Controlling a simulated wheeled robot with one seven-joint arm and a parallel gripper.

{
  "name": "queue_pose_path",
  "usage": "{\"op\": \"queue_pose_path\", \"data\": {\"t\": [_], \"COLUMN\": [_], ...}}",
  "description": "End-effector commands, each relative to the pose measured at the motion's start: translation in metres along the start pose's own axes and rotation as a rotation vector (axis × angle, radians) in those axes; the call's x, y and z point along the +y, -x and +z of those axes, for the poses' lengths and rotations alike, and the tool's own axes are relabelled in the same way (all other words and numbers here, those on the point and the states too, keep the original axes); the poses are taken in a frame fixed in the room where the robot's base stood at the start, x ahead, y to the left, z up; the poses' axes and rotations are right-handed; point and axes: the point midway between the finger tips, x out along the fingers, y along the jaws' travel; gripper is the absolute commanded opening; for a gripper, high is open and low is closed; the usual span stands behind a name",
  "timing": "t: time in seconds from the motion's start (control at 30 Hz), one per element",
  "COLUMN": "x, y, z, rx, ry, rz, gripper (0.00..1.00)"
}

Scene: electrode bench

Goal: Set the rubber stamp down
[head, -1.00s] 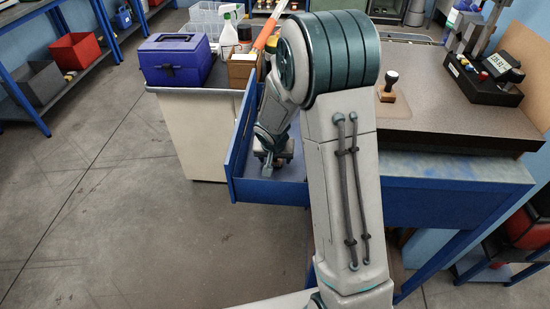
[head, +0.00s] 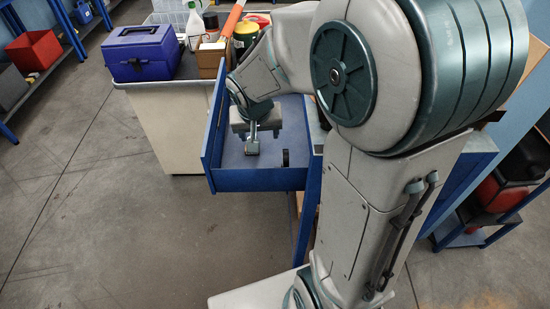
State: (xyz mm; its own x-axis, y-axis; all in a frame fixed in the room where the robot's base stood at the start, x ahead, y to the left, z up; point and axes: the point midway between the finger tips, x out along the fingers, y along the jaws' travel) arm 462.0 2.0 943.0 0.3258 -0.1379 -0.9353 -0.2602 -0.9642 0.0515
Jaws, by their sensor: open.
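The rubber stamp does not show for certain now. A dark-handled, stamp-like thing stood on the brown patch of the bench top a second ago; my arm now covers that area. My gripper (head: 252,149) is inside the open blue drawer (head: 262,180), pointing down over its floor. It is open, and I see nothing between its fingers. A small black object (head: 286,158) is in the drawer to the right of the gripper, apart from it. It is too small to identify.
A blue toolbox (head: 144,52) sits on the cabinet at the left, beside a white spray bottle (head: 194,27) and a wooden box (head: 211,60). The drawer's walls surround my gripper closely. The floor at front left is clear.

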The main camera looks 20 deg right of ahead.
Motion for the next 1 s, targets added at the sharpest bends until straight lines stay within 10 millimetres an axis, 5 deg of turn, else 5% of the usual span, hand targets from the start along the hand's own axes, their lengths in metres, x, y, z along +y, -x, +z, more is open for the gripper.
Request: {"op": "queue_pose_path", "data": {"t": [0.2, 0.5, 0.93, 1.0], "x": [0.032, 0.046, 0.046, 0.046], "y": [0.061, 0.098, 0.101, 0.101], "z": [0.060, 0.125, 0.133, 0.133], "rx": [-0.054, -0.112, -0.121, -0.121], "ry": [0.092, 0.203, 0.222, 0.222], "rz": [-0.024, -0.111, -0.126, -0.125], "gripper": [0.63, 0.63, 0.63, 0.46]}}
